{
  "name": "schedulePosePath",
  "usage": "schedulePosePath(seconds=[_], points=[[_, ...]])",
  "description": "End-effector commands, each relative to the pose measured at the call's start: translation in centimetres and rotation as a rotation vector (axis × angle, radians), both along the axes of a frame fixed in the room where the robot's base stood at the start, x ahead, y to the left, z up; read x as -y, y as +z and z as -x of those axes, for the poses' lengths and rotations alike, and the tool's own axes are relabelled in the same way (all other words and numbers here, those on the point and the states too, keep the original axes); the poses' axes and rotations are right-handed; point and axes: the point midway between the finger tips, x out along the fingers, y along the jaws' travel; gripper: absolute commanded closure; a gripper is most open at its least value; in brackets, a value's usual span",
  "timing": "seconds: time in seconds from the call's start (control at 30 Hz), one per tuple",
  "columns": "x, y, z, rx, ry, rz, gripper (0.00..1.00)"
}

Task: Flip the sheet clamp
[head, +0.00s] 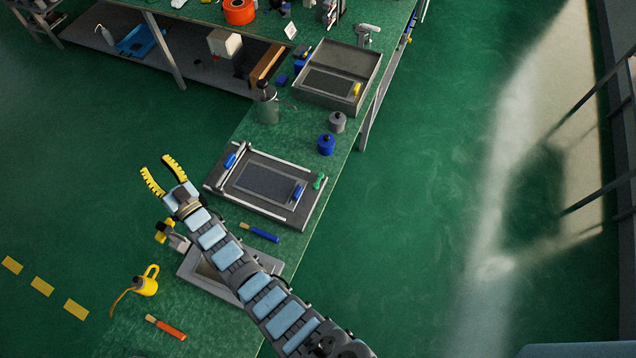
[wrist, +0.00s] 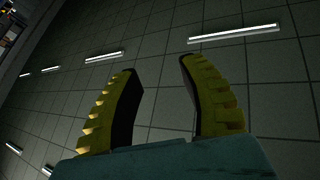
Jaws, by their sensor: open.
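A flat dark plate device (head: 222,187) lies on the green bench. A pale bar runs along its left side, with a blue piece (head: 230,161) beside it. A second blue piece (head: 297,193) and a green knob (head: 319,181) are at its right. I cannot tell for certain which part is the sheet clamp. My gripper (head: 156,164) is open and empty, left of the device and apart from it. In the wrist view its yellow ribbed fingers (wrist: 158,66) stand wide apart against ceiling tiles and lights, so it points upward.
A grey tray (head: 196,276) lies partly hidden under my arm. A blue pot (head: 326,144), a grey pot (head: 337,122) and an open box (head: 362,98) stand beyond the device.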

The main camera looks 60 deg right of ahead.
Motion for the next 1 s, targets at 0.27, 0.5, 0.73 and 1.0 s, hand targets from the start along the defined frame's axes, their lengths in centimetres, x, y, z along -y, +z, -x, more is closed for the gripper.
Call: schedulePosePath(seconds=[0.27, 0.5, 0.73, 1.0], points=[[8.0, -5.4, -4.9, -0.208, -0.047, -0.161, 0.59], [14.8, -10.1, -6.6, -0.400, -0.090, -0.323, 0.59], [20.6, -13.7, -5.8, -0.576, -0.138, -0.486, 0.59], [26.3, -16.7, -1.9, -0.777, -0.205, -0.681, 0.59]])
